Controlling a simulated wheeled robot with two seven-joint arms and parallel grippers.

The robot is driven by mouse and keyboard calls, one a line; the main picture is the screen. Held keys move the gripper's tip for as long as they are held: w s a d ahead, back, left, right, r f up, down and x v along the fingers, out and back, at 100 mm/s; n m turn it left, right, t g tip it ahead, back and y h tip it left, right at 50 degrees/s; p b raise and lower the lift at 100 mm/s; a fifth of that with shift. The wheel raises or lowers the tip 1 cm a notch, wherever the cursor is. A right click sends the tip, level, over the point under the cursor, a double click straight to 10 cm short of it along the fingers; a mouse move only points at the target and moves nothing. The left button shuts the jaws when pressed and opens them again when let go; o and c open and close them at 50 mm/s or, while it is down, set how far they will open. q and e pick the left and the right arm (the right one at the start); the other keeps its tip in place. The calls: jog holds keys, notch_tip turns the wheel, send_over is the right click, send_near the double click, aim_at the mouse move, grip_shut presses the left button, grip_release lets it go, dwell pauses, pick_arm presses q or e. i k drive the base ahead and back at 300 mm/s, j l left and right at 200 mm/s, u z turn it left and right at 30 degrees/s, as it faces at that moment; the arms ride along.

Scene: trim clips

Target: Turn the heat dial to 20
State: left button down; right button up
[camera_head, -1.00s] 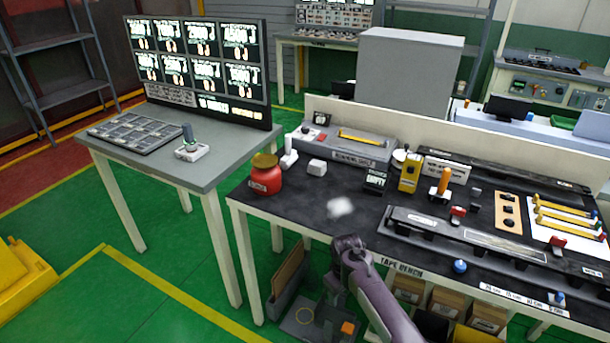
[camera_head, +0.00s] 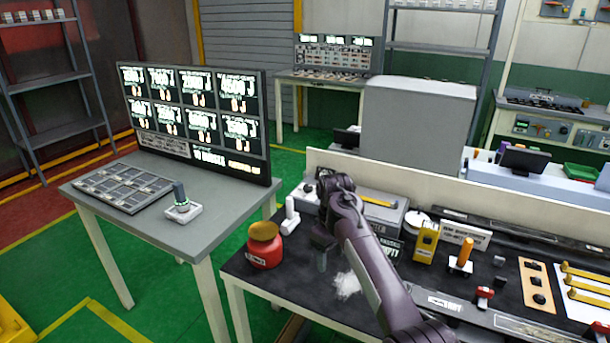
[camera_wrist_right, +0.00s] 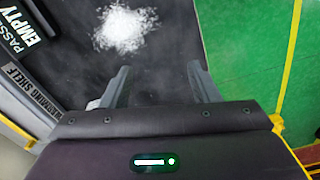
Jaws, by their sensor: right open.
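I cannot make out the heat dial or its scale now; my right arm covers part of the back of the bench. The grey warming shelf (camera_head: 388,215) stands at the back of the black bench, partly behind that arm. In the right wrist view its label (camera_wrist_right: 32,90) shows at the left edge. A small pale box (camera_head: 307,196) at the shelf's left end is partly hidden. My right gripper (camera_head: 320,255) is above the bench, in front of the shelf and right of a red jar. In the right wrist view the fingers (camera_wrist_right: 158,85) are apart with nothing between them. My left gripper is not in view.
The red jar (camera_head: 264,246) with a yellow lid and a white bottle (camera_head: 289,216) stand near the bench's left end. A white pile (camera_head: 348,285) lies on the bench top. A yellow device (camera_head: 425,243) stands right of my arm. A grey table (camera_head: 130,222) is at left.

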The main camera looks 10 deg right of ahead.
aim_at(307, 188)
jog(key=i, duration=1.4)
